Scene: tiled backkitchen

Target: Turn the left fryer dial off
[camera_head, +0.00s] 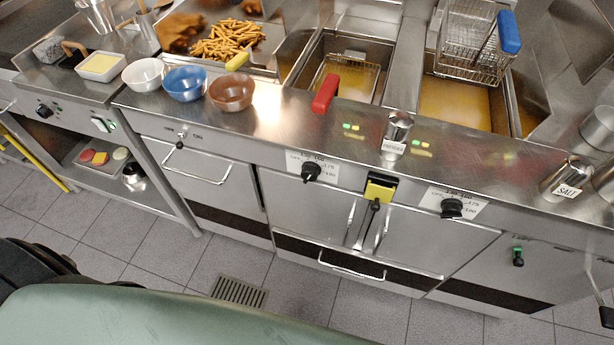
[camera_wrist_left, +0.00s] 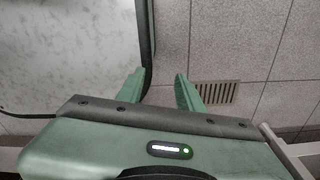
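The left fryer dial (camera_head: 311,172) is a black knob on a white printed label on the steel front panel, below the fryer basin with the red-handled basket. My left gripper (camera_wrist_left: 158,88) is open and empty in the left wrist view, with two green fingers apart above the tiled floor. The dial is not in that view. Neither gripper shows in the head view.
Below the dials are cabinet doors with bar handles (camera_head: 351,270). Bowls (camera_head: 185,84), a pepper shaker (camera_head: 397,131) and a salt shaker (camera_head: 567,178) stand on the counter. Tiled floor with a drain grate (camera_head: 239,291) lies in front.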

